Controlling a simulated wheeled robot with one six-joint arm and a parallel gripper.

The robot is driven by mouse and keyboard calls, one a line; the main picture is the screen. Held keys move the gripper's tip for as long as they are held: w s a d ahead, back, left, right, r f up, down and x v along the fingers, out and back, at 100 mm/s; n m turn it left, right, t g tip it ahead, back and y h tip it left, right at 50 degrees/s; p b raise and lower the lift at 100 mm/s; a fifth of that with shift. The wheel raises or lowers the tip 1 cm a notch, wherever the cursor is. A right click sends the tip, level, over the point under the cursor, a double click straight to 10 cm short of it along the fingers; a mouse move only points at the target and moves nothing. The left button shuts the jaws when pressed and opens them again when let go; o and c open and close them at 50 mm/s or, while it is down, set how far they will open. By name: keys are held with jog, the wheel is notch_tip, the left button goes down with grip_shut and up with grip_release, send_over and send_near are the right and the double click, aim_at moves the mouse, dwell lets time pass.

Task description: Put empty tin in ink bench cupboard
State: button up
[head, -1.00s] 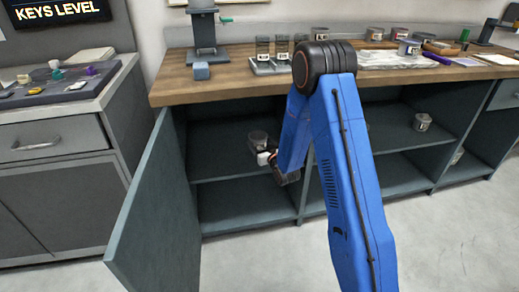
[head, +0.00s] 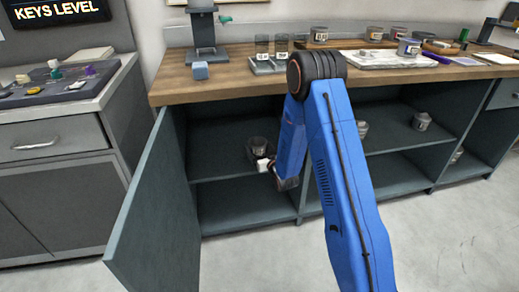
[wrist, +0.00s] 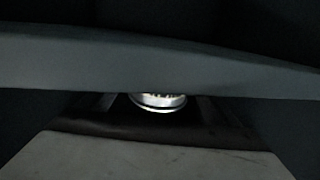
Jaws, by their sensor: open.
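A small grey tin (head: 258,144) is inside the open left section of the ink bench cupboard (head: 222,184), at the upper shelf. My gripper (head: 257,153) reaches in there, its dark fingers low around the tin. In the wrist view the tin's pale lower rim (wrist: 158,102) shows between the two spread fingers, partly covered by a grey horizontal band. The jaws are open. Whether a finger touches the tin cannot be told. The cupboard door (head: 155,215) stands wide open to the left.
Other tins stand on the right section's shelf, one at its far end (head: 421,121). The wooden benchtop (head: 225,82) above holds glass jars, tins and a tray. A grey drawer unit (head: 60,145) stands left of the door. The lower shelf looks empty.

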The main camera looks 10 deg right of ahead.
jog(key=shift+s+r, duration=0.1)
jog(key=f+v, duration=0.1)
jog(key=v, duration=1.1)
jog(key=s+d+r+g+h, duration=0.25)
jog(key=s+r, duration=0.25)
jog(key=r, duration=0.4)
jog(key=s+d+r+g+h, duration=0.1)
jog(key=s+r+g, duration=0.2)
jog(key=s+r, duration=0.4)
jog(key=s+r+m+g, duration=0.1)
jog(key=s+r+g, duration=0.2)
jog(key=s, duration=1.3)
jog(key=s+r+m+g, duration=0.1)
jog(key=s+r+g, duration=0.2)
jog(key=s, duration=1.4)
notch_tip(320, 180, up, 3)
jog(key=shift+d+g, duration=0.3)
jog(key=shift+g, duration=0.05)
